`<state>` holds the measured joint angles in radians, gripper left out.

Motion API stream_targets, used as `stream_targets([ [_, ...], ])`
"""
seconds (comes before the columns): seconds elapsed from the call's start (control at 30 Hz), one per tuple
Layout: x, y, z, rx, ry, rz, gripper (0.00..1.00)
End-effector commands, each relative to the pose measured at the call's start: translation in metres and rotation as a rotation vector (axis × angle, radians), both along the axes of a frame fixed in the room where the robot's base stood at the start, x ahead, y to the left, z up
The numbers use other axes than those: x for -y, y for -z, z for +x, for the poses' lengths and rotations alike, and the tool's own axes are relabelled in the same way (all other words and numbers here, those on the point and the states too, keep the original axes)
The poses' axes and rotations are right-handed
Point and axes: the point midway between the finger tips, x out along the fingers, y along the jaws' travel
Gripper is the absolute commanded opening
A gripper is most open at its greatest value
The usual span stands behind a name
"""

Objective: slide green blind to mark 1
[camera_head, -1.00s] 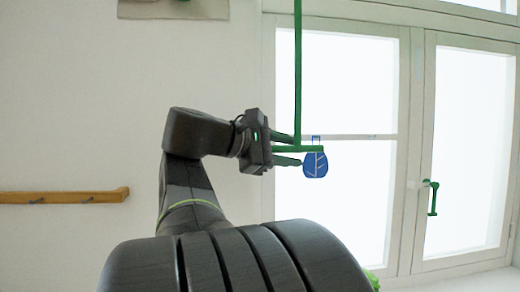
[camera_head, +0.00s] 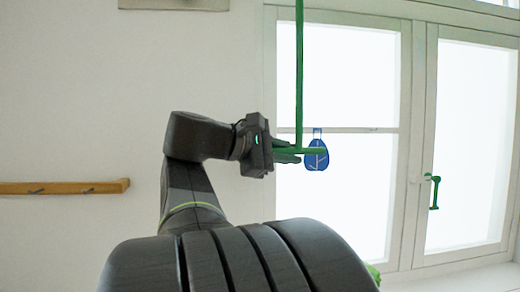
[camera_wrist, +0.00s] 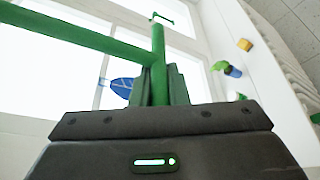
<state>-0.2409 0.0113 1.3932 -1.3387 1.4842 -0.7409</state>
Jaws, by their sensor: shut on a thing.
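A thin green vertical rod (camera_head: 299,75) hangs in front of the window in the head view. It ends low in a short green horizontal bar, which I take to be part of the green blind. A blue tag with a leaf-like drawing (camera_head: 317,155) is at the right end of this bar; it also shows in the wrist view (camera_wrist: 122,87). My gripper (camera_head: 296,153) has its fingers closed together on the bar, left of the tag. In the wrist view the green bar (camera_wrist: 157,75) runs down between the fingers. I see no readable mark 1.
The window (camera_head: 350,80) has white frames and a green handle (camera_head: 434,192) on its right pane. A wooden rail with pegs (camera_head: 60,187) is on the left wall. Small coloured objects, one yellow (camera_wrist: 244,44), show at the right in the wrist view.

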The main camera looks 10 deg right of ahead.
Motion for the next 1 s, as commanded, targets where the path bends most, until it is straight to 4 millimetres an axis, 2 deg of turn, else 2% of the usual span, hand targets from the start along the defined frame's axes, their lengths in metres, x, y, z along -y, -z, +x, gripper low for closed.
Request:
stream_targets([
  [0.03, 0.000, 0.022, -0.001, -0.006, 0.003, -0.001, 0.00],
  [0.5, 0.001, 0.157, -0.001, -0.006, 0.003, -0.001, 0.00],
  [0.7, 0.001, 0.197, -0.001, -0.004, 0.003, 0.000, 0.00],
  [0.83, 0.001, 0.213, -0.001, -0.004, 0.003, 0.000, 0.00],
  [1.0, 0.001, 0.222, -0.001, -0.003, 0.004, 0.002, 0.00],
])
